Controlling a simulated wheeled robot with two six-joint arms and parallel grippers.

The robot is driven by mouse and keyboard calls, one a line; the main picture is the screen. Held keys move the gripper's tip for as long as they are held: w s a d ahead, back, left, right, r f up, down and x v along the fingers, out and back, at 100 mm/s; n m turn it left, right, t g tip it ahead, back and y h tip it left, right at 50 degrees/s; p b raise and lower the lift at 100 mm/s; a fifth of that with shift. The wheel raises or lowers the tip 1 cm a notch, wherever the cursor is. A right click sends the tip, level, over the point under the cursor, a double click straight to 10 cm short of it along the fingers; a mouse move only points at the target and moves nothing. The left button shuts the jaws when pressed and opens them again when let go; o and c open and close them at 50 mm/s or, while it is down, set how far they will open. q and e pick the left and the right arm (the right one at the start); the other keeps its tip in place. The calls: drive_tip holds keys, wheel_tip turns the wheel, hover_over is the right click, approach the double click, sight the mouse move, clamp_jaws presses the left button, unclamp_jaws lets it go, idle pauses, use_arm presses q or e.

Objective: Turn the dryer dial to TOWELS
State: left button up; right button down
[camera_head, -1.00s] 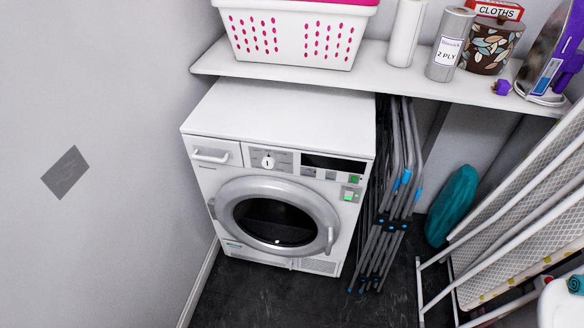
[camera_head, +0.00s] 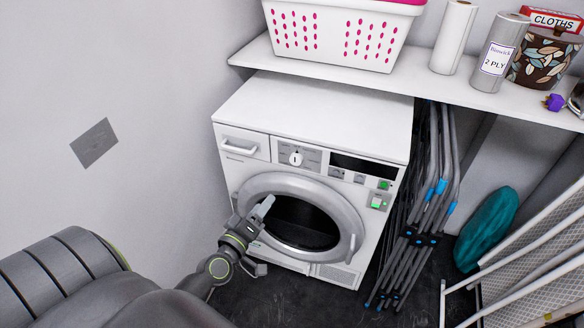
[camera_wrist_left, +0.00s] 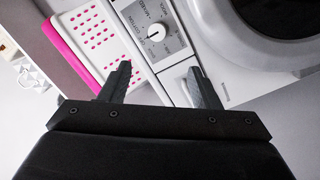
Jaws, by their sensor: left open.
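The white dryer (camera_head: 310,105) stands under the shelf. Its dial (camera_head: 296,158) is a round white knob with a dark pointer mark, on the panel right of the drawer handle. My right gripper is not in view.
The round door (camera_head: 345,215) is shut. A shelf (camera_head: 440,85) above holds a white and pink basket (camera_head: 335,35) and rolls. Folded grey racks (camera_head: 425,215) stand close at the dryer's right. A wall (camera_head: 150,60) is at the left.

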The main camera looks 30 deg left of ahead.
use_arm(q)
drive_tip(key=p, duration=0.1)
approach(295, 162)
drive_tip(key=w, duration=0.5)
drive_tip(key=w+a+b, duration=0.1)
drive_tip(key=w, duration=0.2)
drive_tip(key=c, duration=1)
